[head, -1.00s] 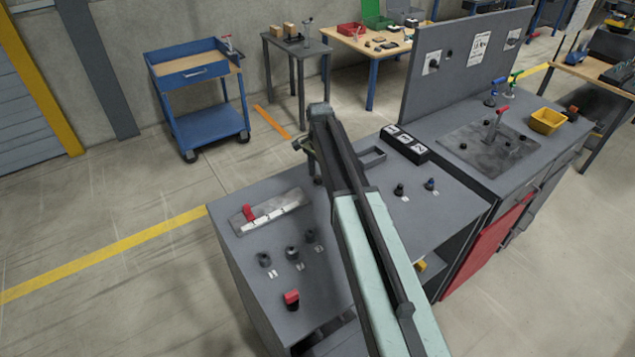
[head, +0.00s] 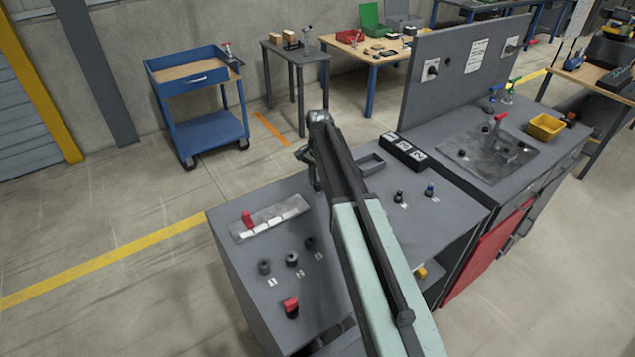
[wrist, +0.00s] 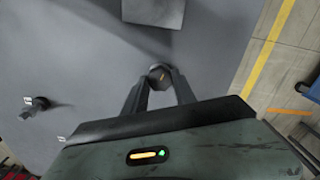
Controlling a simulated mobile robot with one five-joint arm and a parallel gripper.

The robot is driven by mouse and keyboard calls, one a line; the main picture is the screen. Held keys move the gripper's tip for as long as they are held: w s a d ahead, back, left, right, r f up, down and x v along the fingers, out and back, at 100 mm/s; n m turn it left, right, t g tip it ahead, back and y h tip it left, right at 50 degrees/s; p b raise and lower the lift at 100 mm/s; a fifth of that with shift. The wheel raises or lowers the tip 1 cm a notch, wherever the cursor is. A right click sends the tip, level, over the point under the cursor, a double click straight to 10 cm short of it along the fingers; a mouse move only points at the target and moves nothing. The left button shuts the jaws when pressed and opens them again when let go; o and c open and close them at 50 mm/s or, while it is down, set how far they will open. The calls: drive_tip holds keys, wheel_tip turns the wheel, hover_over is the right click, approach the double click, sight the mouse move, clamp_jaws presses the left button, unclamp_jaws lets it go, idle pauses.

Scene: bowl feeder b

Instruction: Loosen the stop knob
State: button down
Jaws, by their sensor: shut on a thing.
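Three dark knobs (head: 292,259) and a red-topped switch (head: 291,305) stand at the front left of the panel. A strip with a red lever (head: 247,219) lies behind them. A grey tray (head: 371,163) and two small knobs (head: 399,196) are right of my arm.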

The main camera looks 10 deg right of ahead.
drive_tip(key=n, duration=0.4)
drive_tip(key=shift+n, duration=0.3)
drive_tip(key=n, duration=0.3)
drive_tip(key=shift+n, duration=0.3)
drive_tip(key=n, duration=0.4)
drive_tip(key=shift+s+n, duration=0.1)
drive_tip(key=shift+n, duration=1.8)
drive_tip(key=c, duration=1)
unclamp_jaws()
